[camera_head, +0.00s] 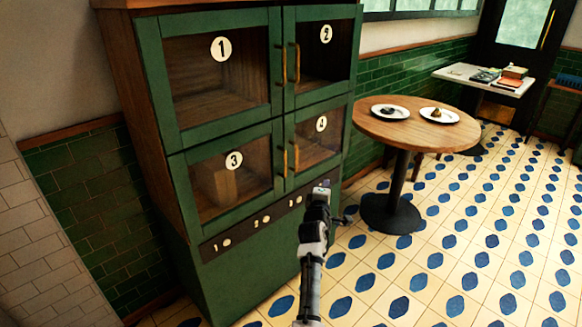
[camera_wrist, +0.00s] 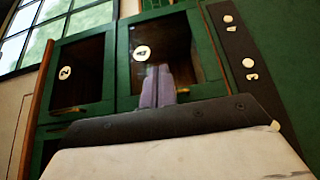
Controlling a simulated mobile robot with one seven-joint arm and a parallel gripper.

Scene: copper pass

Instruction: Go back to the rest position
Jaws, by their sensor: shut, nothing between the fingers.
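My gripper (camera_head: 321,190) is in front of the lower right part of the green cabinet (camera_head: 230,275), near its dark strip of knobs. The wrist view shows the two grey fingers (camera_wrist: 157,88) together with nothing between them. They overlap the door marked 4 (camera_wrist: 188,20) in that view. I cannot tell whether they touch the cabinet. The cabinet's four glass doors, marked 1 to 4, look closed. A brown block-like shape (camera_head: 216,184) shows behind the door marked 3.
A round wooden table (camera_head: 408,133) stands right of the cabinet with two white plates, each bearing food. A white side table (camera_head: 465,76) with books and a box stands farther back. A dark bench (camera_head: 556,105) is at the far right. Open tiled floor lies at the front right.

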